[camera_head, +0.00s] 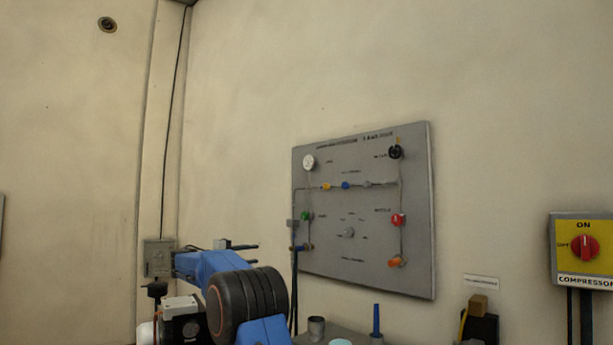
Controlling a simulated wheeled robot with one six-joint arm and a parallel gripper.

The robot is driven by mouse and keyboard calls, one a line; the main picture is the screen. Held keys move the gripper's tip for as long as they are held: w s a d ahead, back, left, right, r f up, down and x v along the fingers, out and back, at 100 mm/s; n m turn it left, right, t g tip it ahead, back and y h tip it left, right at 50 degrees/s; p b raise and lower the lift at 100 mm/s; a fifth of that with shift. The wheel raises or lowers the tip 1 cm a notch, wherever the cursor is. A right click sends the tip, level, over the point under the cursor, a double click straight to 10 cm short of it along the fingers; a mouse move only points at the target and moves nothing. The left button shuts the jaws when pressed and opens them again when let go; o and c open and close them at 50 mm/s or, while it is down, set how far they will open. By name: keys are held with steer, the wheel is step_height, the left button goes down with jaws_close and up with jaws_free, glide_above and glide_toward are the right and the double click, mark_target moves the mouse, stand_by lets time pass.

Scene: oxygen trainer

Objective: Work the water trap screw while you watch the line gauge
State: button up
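A grey trainer panel (365,272) hangs on the wall right of centre. A white round dial (308,162) is at its upper left and a black round fitting (395,152) at its upper right. I cannot read their labels, so I cannot tell which is the line gauge. The water trap screw cannot be picked out. Green (306,216), red (397,219) and orange (397,262) knobs and a grey centre knob (348,232) sit lower on the panel. My gripper (246,246) seems to be the small dark end beyond my blue arm, left of the panel; its fingers are unclear.
A yellow compressor switch box (567,229) with a red knob is on the wall at right. A grey cup (316,326) and a blue upright thing (376,322) stand below the panel. A grey wall box (159,257) is behind my arm.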

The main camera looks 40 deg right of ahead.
steer(key=n, duration=1.8)
glide_toward(290, 249)
steer(key=d, duration=0.8)
steer(key=shift+w+d, duration=0.1)
steer(key=shift+w, duration=0.05)
jaws_close()
